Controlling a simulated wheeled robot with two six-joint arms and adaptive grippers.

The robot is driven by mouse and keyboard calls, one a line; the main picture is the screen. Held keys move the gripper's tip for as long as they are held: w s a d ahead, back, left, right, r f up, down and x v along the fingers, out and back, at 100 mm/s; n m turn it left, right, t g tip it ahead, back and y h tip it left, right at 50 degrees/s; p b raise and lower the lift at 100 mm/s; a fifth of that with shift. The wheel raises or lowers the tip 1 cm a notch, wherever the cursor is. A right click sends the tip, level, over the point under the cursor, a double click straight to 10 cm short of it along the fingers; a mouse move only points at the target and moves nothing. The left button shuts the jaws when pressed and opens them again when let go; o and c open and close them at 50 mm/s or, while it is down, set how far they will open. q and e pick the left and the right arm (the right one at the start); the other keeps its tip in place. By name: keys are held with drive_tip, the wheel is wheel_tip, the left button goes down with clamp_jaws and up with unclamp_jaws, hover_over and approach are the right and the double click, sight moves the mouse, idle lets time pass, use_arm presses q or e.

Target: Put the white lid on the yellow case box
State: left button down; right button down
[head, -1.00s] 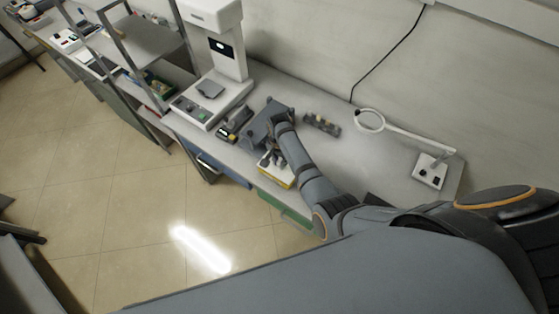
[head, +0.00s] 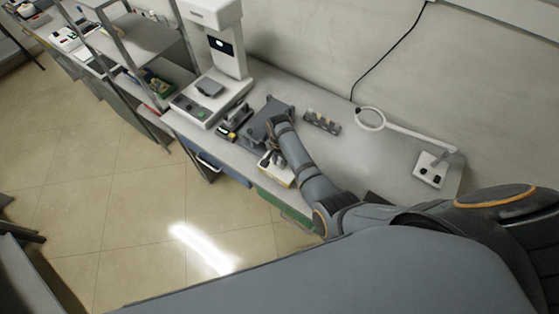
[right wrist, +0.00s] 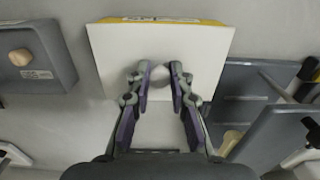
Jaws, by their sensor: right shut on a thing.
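The white lid (right wrist: 112,53) fills the upper middle of the right wrist view as a pale square. It also shows as a small white patch in the head view (head: 281,174). My right gripper (right wrist: 160,80) is shut on the lid, with its fingertips on either side of a small round knob at the lid's middle. The yellow case box (right wrist: 199,21) shows as a yellow strip with a label past the lid's far edge. The lid covers most of the box, and I cannot tell whether they touch. My left gripper is not in view.
A white instrument (head: 212,90) stands left of my right arm on the grey bench (head: 385,183). A small rack (head: 322,122) sits behind the arm, and a magnifier lamp (head: 432,166) stands at right. A grey tray (right wrist: 62,55) and grey bin (right wrist: 262,140) flank the lid.

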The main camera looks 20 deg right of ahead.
sight(279, 163)
drive_tip(key=shift+f, duration=0.15)
drive_tip(key=c, duration=1.1)
unclamp_jaws()
drive_tip(key=shift+r, duration=0.45)
wheel_tip(279, 163, up, 7)
drive_tip(key=shift+f, duration=0.15)
